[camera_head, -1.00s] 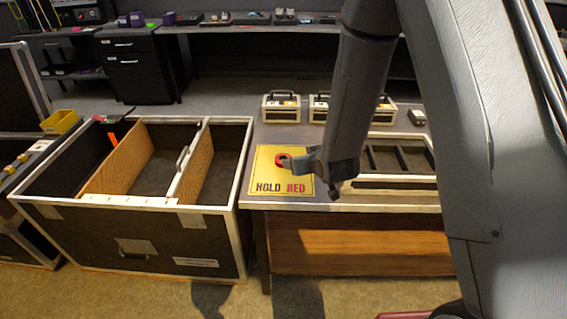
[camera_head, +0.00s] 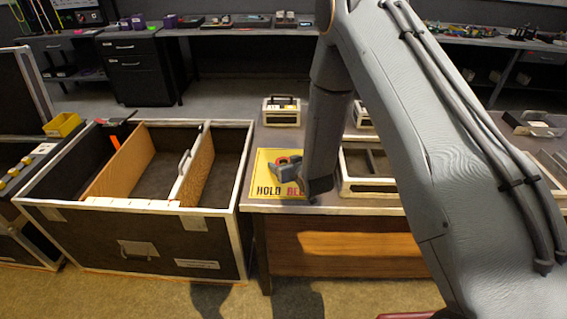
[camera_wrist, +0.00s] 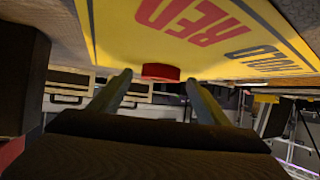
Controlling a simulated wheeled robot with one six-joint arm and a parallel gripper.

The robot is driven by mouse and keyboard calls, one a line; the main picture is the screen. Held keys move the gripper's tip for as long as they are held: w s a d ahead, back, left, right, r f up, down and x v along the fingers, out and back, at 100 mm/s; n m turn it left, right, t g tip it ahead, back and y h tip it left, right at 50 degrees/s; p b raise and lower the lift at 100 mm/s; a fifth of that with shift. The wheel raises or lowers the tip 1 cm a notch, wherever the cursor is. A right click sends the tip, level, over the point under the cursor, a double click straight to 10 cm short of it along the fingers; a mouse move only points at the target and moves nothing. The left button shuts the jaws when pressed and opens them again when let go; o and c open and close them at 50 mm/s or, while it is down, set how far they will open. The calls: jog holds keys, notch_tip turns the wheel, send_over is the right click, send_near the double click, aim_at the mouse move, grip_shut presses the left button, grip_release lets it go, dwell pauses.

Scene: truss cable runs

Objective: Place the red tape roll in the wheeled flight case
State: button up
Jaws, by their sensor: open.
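The red tape roll (camera_head: 295,158) lies on the yellow HOLD RED sheet (camera_head: 262,165) on the bench. In the wrist view the red roll (camera_wrist: 161,72) shows beyond and between my two fingertips, against the yellow sheet. My gripper (camera_head: 283,168) is open and low over the sheet, right at the roll; it partly hides the roll in the head view. I cannot tell whether the fingers touch the roll. The open flight case (camera_head: 108,206) stands on the floor left of the bench, dark with pale edges and wooden dividers; its wheels are not visible.
A small cream case (camera_head: 281,112) stands behind the sheet. A framed tray (camera_head: 368,186) lies right of it, partly behind my arm.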

jog(key=shift+w+a+f, duration=0.1)
jog(key=shift+w+f, duration=0.05)
jog(key=shift+w, duration=0.1)
jog(key=c, duration=1.2)
jog(key=shift+c, duration=0.2)
